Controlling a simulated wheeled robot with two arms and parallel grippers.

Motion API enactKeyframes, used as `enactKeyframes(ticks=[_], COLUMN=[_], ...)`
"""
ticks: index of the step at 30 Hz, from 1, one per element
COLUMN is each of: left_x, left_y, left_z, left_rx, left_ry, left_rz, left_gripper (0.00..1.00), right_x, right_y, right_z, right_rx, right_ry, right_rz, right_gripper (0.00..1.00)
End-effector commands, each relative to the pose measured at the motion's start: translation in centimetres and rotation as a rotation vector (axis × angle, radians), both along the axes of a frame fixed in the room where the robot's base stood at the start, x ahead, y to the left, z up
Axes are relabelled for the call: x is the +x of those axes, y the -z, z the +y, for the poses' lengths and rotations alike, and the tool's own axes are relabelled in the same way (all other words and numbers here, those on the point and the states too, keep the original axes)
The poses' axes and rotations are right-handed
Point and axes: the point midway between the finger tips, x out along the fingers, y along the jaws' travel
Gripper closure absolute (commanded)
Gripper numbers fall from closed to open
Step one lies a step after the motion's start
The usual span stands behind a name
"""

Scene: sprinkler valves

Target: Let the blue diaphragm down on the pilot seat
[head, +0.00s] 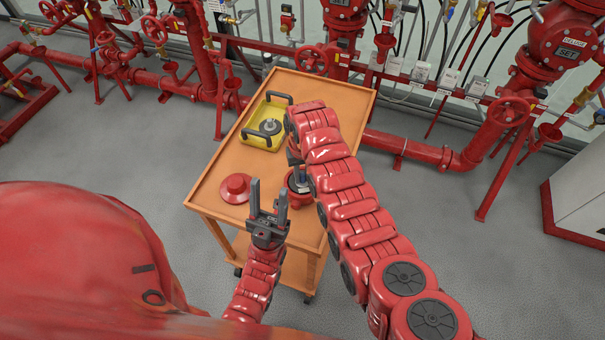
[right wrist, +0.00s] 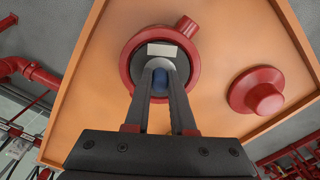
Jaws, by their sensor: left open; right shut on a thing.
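The red valve body (right wrist: 124,58), round with a side stub, stands on the orange cart; it shows partly behind my right arm in the head view (head: 293,200). My right gripper (right wrist: 160,68) points down over its middle, shut on the blue diaphragm (right wrist: 159,79), which shows as a blue patch between the fingers. The pilot seat is hidden under the gripper and a pale grey round part. I cannot tell whether the diaphragm touches the seat. My left gripper (head: 269,186) is open and empty, left of the valve body in the picture.
A red flanged cap (head: 236,187) lies on the orange cart top (head: 221,163); it also shows in the right wrist view (right wrist: 264,97). A yellow tray (head: 252,135) with black handles holds a grey disc part (head: 270,126) farther back. Red pipes and valves line the wall behind.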

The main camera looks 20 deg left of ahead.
Motion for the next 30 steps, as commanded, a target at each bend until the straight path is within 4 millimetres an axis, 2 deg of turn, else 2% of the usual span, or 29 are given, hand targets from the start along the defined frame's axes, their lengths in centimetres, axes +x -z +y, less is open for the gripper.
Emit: enactKeyframes(ticks=[9, 10, 15, 25, 30], left_x=[0.0, 0.0, 0.0, 0.0, 0.0], left_y=[0.6, 0.6, 0.5, 0.4, -0.1], left_z=[0.0, 0.0, 0.0, 0.0, 0.0], left_rx=[0.0, 0.0, 0.0, 0.0, 0.0], left_ry=[0.0, 0.0, 0.0, 0.0, 0.0], left_rz=[0.0, 0.0, 0.0, 0.0, 0.0], left_gripper=[0.5, 0.5, 0.5, 0.5, 0.5], right_x=[0.0, 0.0, 0.0, 0.0, 0.1], right_y=[0.9, 0.8, 0.7, 0.6, -0.4], right_z=[0.0, 0.0, 0.0, 0.0, 0.0], right_rx=[0.001, 0.001, 0.001, 0.001, 0.002], right_ry=[0.0, 0.0, 0.0, 0.0, 0.0], right_rz=[-0.001, -0.001, -0.001, -0.001, -0.003], right_gripper=[1.0, 0.74, 0.43, 0.42, 0.42])
